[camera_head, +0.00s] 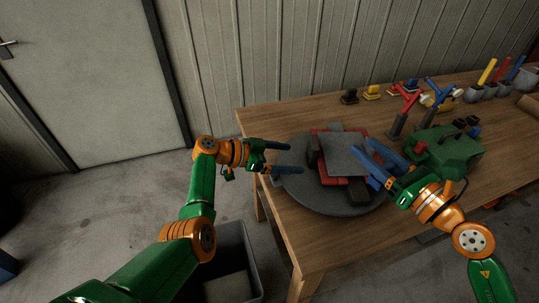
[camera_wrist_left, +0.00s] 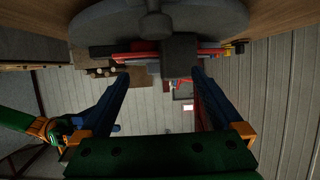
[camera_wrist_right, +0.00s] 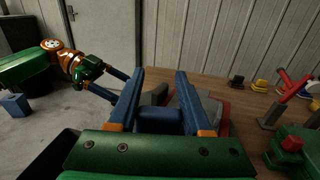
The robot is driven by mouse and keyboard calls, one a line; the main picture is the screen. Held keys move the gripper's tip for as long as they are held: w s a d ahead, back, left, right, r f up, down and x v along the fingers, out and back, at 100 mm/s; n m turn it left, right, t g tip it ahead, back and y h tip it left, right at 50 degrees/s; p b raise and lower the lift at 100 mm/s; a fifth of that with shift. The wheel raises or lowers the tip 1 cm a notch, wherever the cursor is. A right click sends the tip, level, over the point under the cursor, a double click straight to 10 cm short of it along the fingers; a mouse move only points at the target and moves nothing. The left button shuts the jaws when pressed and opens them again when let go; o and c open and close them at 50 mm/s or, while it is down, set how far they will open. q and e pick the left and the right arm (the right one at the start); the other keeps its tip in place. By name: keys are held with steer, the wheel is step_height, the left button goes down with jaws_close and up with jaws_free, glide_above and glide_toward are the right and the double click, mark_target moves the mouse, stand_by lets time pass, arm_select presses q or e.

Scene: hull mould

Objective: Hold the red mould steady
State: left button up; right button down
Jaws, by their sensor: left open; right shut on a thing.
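The red mould (camera_head: 328,181) lies on a round grey turntable (camera_head: 300,193) on the wooden table. A grey sheet (camera_head: 345,153) covers much of its top, and dark blocks sit at its edges. My left gripper (camera_head: 296,159) is open and empty at the turntable's left side, pointing at a dark block (camera_head: 313,152). The left wrist view shows that block (camera_wrist_left: 180,55) ahead, between the finger lines, beside a strip of red. My right gripper (camera_head: 382,156) is over the mould's right side, shut on a blue piece (camera_wrist_right: 160,118). Its fingers hide part of the mould.
A green machine (camera_head: 448,152) stands right of the turntable, close to my right arm. Stands with red and blue tools (camera_head: 397,125) are behind it. Cups with coloured handles (camera_head: 475,94) are at the far right. A grey bin (camera_head: 236,262) stands on the floor below my left arm.

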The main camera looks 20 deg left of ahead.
arm_select(q)
steer(key=v, duration=0.7)
steer(key=shift+a, duration=0.2)
steer(key=shift+s+r, duration=0.15)
